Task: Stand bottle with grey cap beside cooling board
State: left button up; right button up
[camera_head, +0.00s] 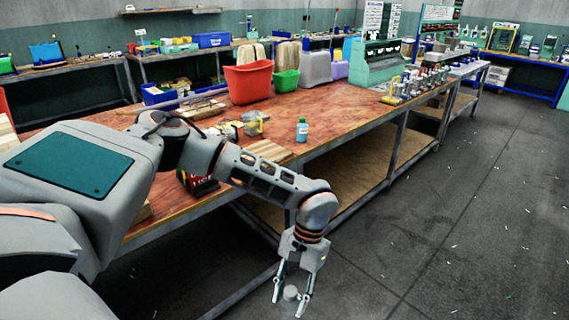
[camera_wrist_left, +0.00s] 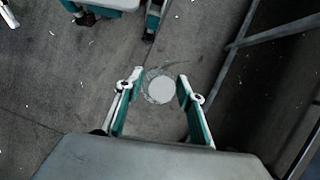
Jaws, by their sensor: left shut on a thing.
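My left gripper (camera_head: 289,304) hangs low beyond the table's front edge, over the floor. It is shut on a clear bottle with a grey cap (camera_head: 290,292). In the left wrist view the round pale cap (camera_wrist_left: 161,90) sits between the two fingers, with the clear body faint around it. A slatted wooden board (camera_head: 269,150), which looks like the cooling board, lies near the table's front edge, partly behind my left arm. My right gripper is not in view.
A yellow-handled tool (camera_head: 252,124) and small parts lie behind the board. A red bin (camera_head: 248,82) and green bin (camera_head: 286,83) stand farther back. The tabletop right of the turquoise bottle is clear.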

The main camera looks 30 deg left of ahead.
aim_at(274, 127)
jog(key=i, duration=1.25)
jog(key=i+l+u, duration=0.15)
jog(key=i+u, duration=0.3)
jog(key=i, duration=0.15)
jog(key=i+l+u, duration=0.3)
jog(key=i+u, duration=0.15)
jog(key=i+l+u, duration=0.45)
jog(key=i+l, duration=0.1)
jog(key=i, duration=0.05)
